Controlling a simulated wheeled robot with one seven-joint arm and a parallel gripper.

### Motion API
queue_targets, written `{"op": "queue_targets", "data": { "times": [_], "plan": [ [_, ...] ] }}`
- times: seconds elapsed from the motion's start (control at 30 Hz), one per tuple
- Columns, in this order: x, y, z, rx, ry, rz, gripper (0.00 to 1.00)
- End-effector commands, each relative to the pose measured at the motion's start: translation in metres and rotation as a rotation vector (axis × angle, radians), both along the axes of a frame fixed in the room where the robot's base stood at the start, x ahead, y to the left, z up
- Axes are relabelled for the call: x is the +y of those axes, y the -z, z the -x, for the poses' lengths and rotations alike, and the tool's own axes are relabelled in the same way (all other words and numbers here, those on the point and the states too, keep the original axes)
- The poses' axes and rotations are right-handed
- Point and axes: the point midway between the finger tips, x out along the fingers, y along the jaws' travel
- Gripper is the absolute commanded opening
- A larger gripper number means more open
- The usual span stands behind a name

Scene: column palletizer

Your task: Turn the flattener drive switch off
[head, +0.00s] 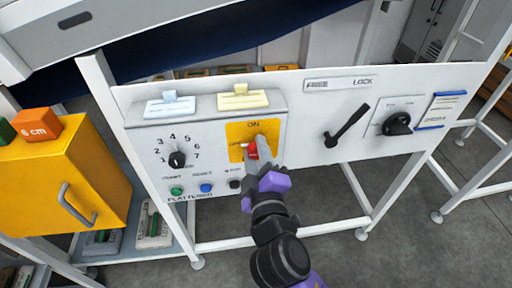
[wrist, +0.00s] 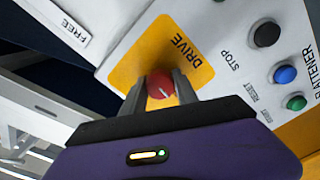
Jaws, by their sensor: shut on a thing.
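The flattener drive switch is a red rotary knob (head: 251,150) on a yellow plate (head: 237,131) marked ON at the top. The plate is on the grey flattener panel. My gripper (head: 258,152) is at the knob, with its fingers reaching it from below right. In the wrist view my gripper (wrist: 161,88) is shut on the red knob (wrist: 160,85), one finger on each side. The yellow plate (wrist: 190,60) reads DRIVE there. A pale line shows on the knob, but which mark it points to is partly hidden by the fingers.
A numbered dial (head: 177,160), a green button (head: 176,190), a blue button (head: 206,188) and a dark stop button (head: 235,184) sit beside the switch. A black lever (head: 346,125) and a black rotary handle (head: 397,124) are further right. A yellow cabinet (head: 60,180) stands at left.

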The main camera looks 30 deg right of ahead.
Motion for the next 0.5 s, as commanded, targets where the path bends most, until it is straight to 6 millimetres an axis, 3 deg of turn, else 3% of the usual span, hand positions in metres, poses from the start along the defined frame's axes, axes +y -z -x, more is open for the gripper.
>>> {"op": "queue_targets", "data": {
  "times": [0.5],
  "plan": [
    [0.0006,0.0013,0.0004,0.041,-0.002,0.118,0.00]
  ]
}}
